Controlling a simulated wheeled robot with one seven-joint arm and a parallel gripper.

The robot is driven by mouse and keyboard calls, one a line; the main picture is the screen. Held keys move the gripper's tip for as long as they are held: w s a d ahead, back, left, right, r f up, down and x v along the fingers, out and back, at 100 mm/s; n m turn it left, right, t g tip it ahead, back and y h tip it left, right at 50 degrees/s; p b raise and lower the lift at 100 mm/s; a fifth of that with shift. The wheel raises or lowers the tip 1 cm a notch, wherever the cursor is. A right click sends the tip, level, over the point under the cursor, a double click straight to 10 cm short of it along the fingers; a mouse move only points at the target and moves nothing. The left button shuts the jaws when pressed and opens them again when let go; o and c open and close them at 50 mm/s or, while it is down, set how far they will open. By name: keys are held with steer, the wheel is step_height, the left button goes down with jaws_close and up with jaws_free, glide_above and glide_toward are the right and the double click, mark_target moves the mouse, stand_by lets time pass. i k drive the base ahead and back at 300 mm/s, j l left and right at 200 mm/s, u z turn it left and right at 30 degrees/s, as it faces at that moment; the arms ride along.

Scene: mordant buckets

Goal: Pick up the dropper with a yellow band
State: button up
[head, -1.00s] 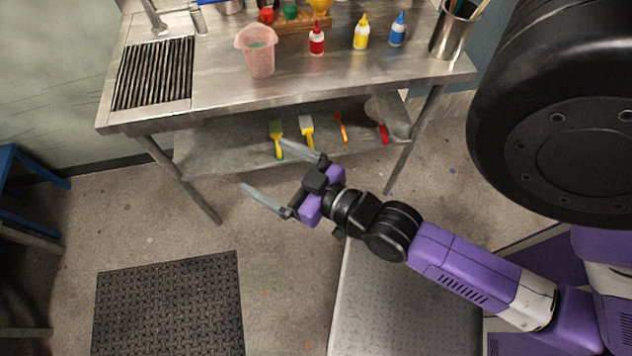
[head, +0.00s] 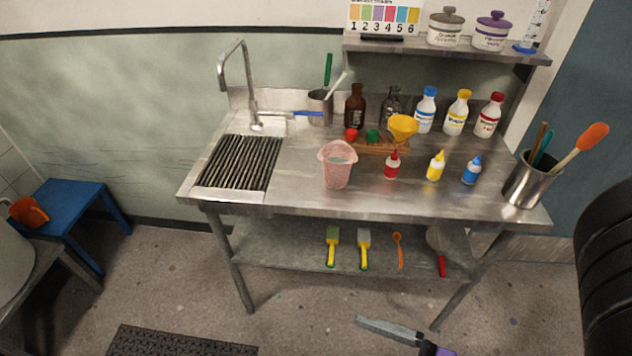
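A small yellow bottle with a pointed tip (head: 436,167) stands upright on the steel counter; it is the yellow one of the three droppers. A red dropper (head: 392,166) stands to its left and a blue dropper (head: 471,171) to its right. Whether the yellow one bears a separate band is too small to tell. The other finger is out of frame. Nothing shows held.
The steel table (head: 300,190) has a pink beaker (head: 337,172), a steel tool cup (head: 528,184) and a wooden rack (head: 378,147) with a yellow funnel. Larger white bottles stand behind. Brushes lie on the lower shelf (head: 290,246). A blue stool (head: 75,207) stands left.

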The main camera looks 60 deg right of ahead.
mark_target(436, 166)
steer(key=z, duration=1.5)
